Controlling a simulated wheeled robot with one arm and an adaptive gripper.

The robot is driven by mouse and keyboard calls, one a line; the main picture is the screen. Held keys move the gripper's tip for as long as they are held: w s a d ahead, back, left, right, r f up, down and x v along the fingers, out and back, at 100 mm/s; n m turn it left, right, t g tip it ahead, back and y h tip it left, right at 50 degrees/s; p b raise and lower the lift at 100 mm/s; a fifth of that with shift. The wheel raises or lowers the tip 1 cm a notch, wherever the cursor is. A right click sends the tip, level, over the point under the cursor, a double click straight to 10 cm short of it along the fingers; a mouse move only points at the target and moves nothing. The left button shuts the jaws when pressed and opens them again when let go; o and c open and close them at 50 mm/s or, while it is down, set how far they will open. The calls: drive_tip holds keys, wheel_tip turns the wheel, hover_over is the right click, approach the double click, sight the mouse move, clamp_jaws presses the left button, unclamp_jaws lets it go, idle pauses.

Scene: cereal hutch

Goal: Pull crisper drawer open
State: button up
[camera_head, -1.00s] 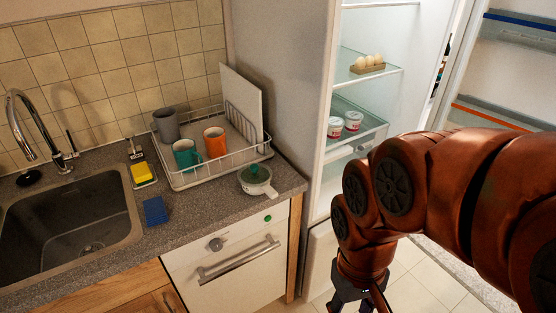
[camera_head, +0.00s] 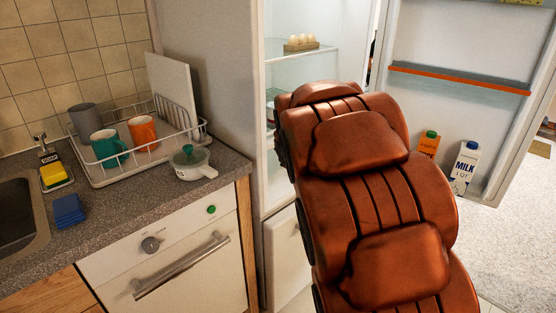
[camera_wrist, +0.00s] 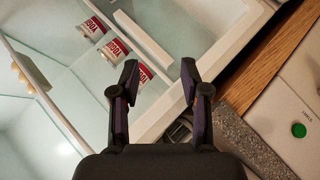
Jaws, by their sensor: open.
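In the wrist view my gripper (camera_wrist: 160,80) is open, with two dark fingers apart and nothing between the tips. It is in front of the fridge opening. A pale, partly see-through surface (camera_wrist: 192,28) lies beyond the fingertips, past the shelf with the cups; I cannot tell for certain whether it is the crisper drawer. A white edge (camera_wrist: 222,55) runs diagonally behind the right finger. No drawer handle is clearly visible. In the head view my arm covers the lower fridge interior, the crisper and my gripper.
Eggs (camera_head: 301,42) sit on the shelf above. The counter (camera_head: 225,170) borders the fridge's left side.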

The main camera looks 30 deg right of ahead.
drive_tip(key=shift+w+d+f+n+t+y+b, duration=0.4)
drive_tip(key=shift+w+d+f+n+t+b, duration=1.3)
drive_tip(key=shift+w, duration=1.8)
drive_tip(key=shift+w+d+f+n+t+y+b, duration=0.4)
drive_tip(key=shift+w+d+f+n+t+b, duration=0.85)
drive_tip(key=shift+w+b, duration=1.55)
drive_tip(key=shift+w+d+f+n+t+y+b, duration=0.4)
drive_tip(key=shift+w+d+f+n+t+b, duration=1.1)
drive_tip(key=shift+w, duration=2.7)
drive_tip(key=shift+a+r+n+g+p, duration=0.15)
drive_tip(key=shift+r+n+g+p, duration=0.15)
drive_tip(key=shift+g, duration=0.15)
drive_tip(key=shift+f, duration=0.15)
clamp_jaws()
